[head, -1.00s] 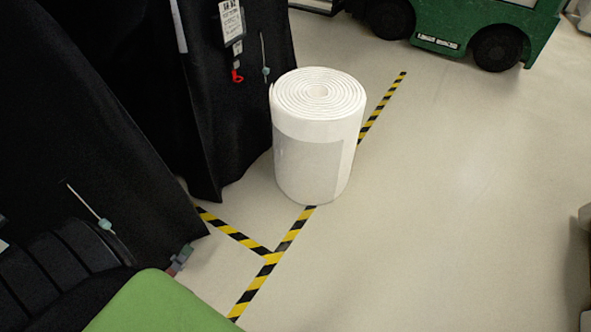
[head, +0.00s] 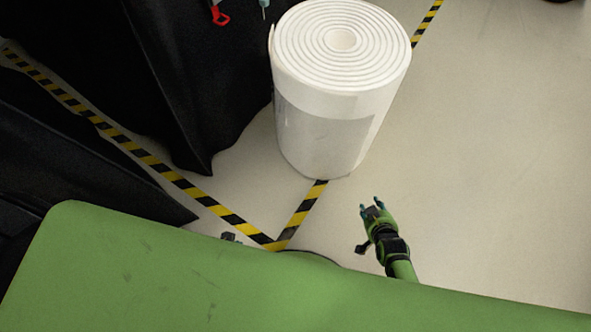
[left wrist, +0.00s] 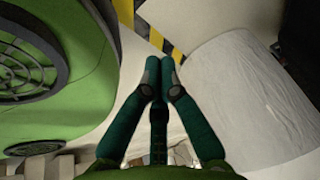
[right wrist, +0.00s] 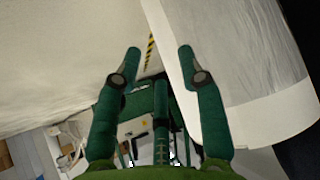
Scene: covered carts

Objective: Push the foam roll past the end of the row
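The foam roll (head: 335,100) is a thick white spiral roll with a paler grey label band. It stands upright on the floor beside the black covered cart, over the striped tape line. It fills the right of the left wrist view (left wrist: 250,95) and of the right wrist view (right wrist: 245,70). My right gripper (head: 372,203) is in front of the roll's base, slightly to its right, apart from it and empty. Its fingers are spread in the right wrist view (right wrist: 159,50). My left gripper (left wrist: 161,62) has its fingertips together with nothing seen between them; my green body mostly hides it in the head view.
Black cart covers (head: 185,70) hang close on the roll's left, with a red clip (head: 220,14). The pale floor (head: 500,130) on the right is clear.

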